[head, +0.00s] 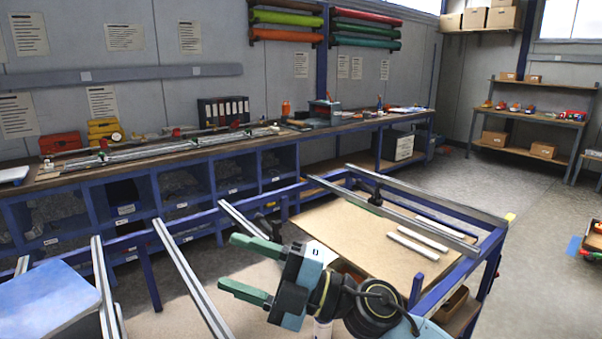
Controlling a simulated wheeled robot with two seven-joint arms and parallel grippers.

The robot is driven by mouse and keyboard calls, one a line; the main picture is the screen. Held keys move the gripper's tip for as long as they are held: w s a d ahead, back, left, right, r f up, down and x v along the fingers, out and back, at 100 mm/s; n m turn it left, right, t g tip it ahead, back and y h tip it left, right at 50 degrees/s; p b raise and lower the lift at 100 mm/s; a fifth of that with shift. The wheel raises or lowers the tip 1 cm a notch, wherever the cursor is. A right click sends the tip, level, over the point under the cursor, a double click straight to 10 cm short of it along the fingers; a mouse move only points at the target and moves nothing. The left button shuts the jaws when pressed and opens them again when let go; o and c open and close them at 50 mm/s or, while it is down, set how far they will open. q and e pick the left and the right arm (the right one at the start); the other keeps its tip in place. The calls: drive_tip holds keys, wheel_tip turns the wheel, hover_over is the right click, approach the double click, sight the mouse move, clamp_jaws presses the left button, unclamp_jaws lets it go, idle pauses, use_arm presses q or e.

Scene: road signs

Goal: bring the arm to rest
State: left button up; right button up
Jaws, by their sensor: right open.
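My right arm comes in from the bottom of the head view, right of the middle. Its gripper (236,268) points left, with its two green fingers clearly apart and nothing between them. It hangs over the blue-framed work table, above the metal rails. My left gripper does not show in this view.
The blue-framed table (490,240) carries metal rails (195,280), a brown board (345,236) and two white bars (412,246). A blue panel (45,305) lies at the lower left. A long workbench (220,140) runs along the back wall. The floor (545,215) at right is mostly clear.

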drive_tip(key=w+d+f+m+t+h, duration=0.2)
drive_tip(key=d+m+t+h, duration=0.5)
drive_tip(key=m, duration=0.3)
drive_tip(key=w+d+f+m+t+h, duration=0.3)
drive_tip(key=d+m+t+h, duration=0.3)
drive_tip(key=m+t, duration=0.4)
drive_tip(key=s+d+f+m+g+h, duration=0.3)
drive_tip(key=d+f+m+h, duration=0.1)
drive_tip(key=d+f, duration=0.25)
drive_tip(key=s+d+f+m+g+h, duration=0.3)
drive_tip(key=d+f+m, duration=0.15)
drive_tip(key=f, duration=0.25)
drive_tip(key=s+d+f+g, duration=0.3)
drive_tip(key=s+f+g, duration=0.3)
drive_tip(key=s, duration=0.5)
drive_tip(key=s+d+f+g, duration=0.3)
drive_tip(key=s+f+g, duration=0.25)
drive_tip(key=s, duration=0.55)
wheel_tip(320, 180, down, 26)
drive_tip(key=s, duration=0.2)
drive_tip(key=s+d+f+g, duration=0.2)
drive_tip(key=s+d+f, duration=0.1)
drive_tip(key=s+f, duration=1.1)
drive_tip(key=shift+s+f+h, duration=0.25)
drive_tip(key=shift+s+h, duration=0.15)
drive_tip(key=shift+s, duration=0.55)
